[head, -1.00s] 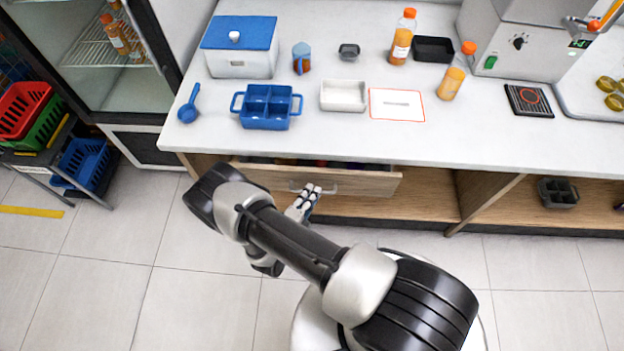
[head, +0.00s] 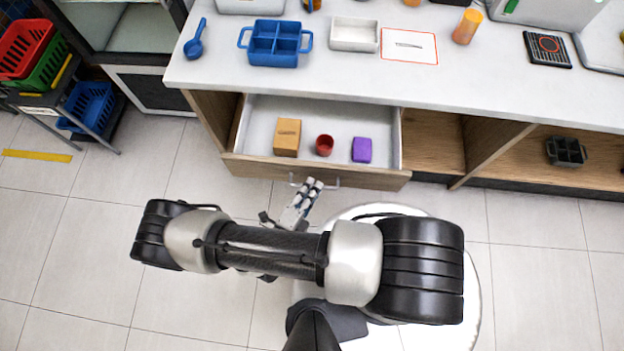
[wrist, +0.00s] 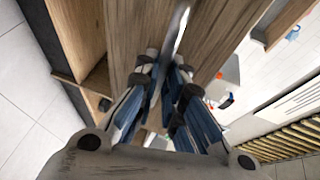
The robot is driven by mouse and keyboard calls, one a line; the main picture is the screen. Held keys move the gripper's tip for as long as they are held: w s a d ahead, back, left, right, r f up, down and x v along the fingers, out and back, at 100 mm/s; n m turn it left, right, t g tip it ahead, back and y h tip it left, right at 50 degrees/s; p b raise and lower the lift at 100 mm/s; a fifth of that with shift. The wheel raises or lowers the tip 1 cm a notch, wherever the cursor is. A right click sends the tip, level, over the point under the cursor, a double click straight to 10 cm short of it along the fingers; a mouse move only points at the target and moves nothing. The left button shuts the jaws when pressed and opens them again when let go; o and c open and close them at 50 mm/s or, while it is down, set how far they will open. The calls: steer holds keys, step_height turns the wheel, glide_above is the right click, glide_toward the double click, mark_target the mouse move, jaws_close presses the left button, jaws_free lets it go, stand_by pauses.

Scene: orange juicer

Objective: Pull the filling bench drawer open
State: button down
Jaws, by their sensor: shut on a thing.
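The filling bench drawer (head: 232,170) is open, pulled well out from under the white bench top. Inside it lie an orange-brown box (head: 287,138), a small red cup (head: 324,145) and a purple block (head: 362,150). My gripper (head: 311,186) is at the drawer front, shut on the metal bar handle (head: 333,184). In the wrist view the fingers (wrist: 163,72) close around the handle bar (wrist: 180,28) in front of the wooden drawer face (wrist: 215,35). The fingertips partly hide the handle's middle.
On the bench top (head: 340,80) stand a blue caddy (head: 274,57), a white tray (head: 354,34), a blue scoop (head: 195,40) and an orange bottle (head: 467,26). A rack with coloured baskets (head: 88,105) stands at left. Tiled floor (head: 120,190) is clear left of my arm.

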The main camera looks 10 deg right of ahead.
stand_by(0.3)
steer(key=c, duration=1.7)
jaws_free()
steer(key=shift+a, duration=0.1)
steer(key=v, duration=1.2)
steer(key=shift+r, duration=0.1)
steer(key=w+d+r+m+g+y, duration=0.1)
steer(key=w+r+m+g, duration=0.25)
steer(key=r+m, duration=0.45)
steer(key=w+d+r+m+g+y, duration=0.1)
steer(key=w+r+m+g, duration=0.1)
steer(key=r+m+g, duration=0.5)
steer(key=w+d+r+m+g+y, duration=0.1)
steer(key=w+r+m+g, duration=0.1)
steer(key=r+m, duration=0.8)
steer(key=s+d+r+m+t+y, duration=0.1)
steer(key=d+r+m+y, duration=0.1)
steer(key=d+r+m, duration=0.2)
steer(key=s+d+r+m+t+y, duration=0.2)
steer(key=d+r+m+y, duration=0.1)
steer(key=r+m, duration=0.5)
steer(key=s+d+r+m+t+y, duration=0.2)
steer(key=d+r+m, duration=0.3)
steer(key=m, duration=0.4)
steer(key=shift+d+r+m, duration=0.15)
steer(key=shift+r+m, duration=0.25)
